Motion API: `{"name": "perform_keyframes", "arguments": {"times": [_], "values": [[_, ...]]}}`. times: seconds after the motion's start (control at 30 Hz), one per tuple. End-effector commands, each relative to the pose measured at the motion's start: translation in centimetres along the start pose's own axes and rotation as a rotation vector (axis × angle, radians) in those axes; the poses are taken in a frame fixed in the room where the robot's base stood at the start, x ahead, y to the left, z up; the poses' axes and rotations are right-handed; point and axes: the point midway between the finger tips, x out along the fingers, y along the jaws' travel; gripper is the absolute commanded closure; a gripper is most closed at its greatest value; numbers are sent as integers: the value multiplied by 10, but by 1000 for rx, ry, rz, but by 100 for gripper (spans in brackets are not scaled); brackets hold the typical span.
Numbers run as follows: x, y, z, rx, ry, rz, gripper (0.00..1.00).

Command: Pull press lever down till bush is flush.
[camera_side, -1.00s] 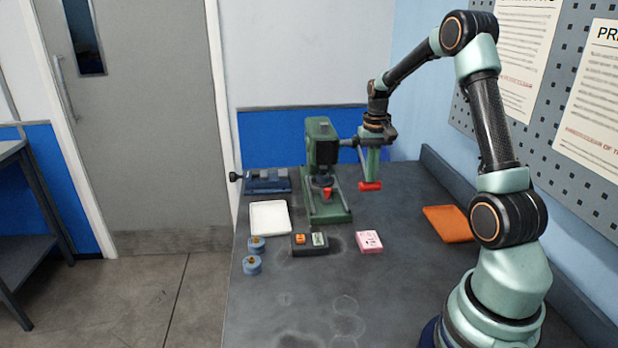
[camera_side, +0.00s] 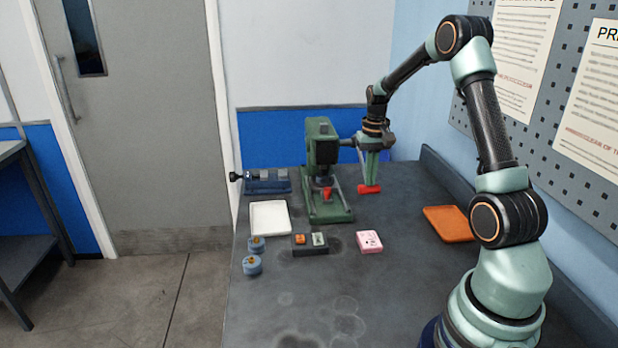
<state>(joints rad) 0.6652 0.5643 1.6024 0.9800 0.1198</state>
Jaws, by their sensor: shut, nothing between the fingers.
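The green press (camera_side: 320,148) stands upright on its green base near the far end of the bench. Its grey lever (camera_side: 347,142) sticks out from the head to the right. A small red piece (camera_side: 327,195), perhaps the bush, sits below the press ram; I cannot tell whether it is flush. My gripper (camera_side: 369,188) points down just right of the press, with its red fingertips shut and empty. Its upper part is beside the lever's outer end, which it partly hides; I cannot tell whether they touch.
A blue vise (camera_side: 266,182) and white tray (camera_side: 270,217) are left of the press. In front are a dark block (camera_side: 310,250) with small parts, a pink box (camera_side: 369,241) and two blue round pieces (camera_side: 252,265). An orange tray (camera_side: 446,223) lies right. The front bench is clear.

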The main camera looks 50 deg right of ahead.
Motion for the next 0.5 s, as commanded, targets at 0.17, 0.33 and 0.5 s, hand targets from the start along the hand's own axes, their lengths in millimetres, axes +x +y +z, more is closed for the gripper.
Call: {"name": "perform_keyframes", "arguments": {"times": [0.17, 0.33, 0.5], "values": [[8, 0, -2, 0, -1, 0, 100], [13, 0, -5, 0, -2, 0, 100], [18, 0, -7, 0, -2, 0, 100]]}}
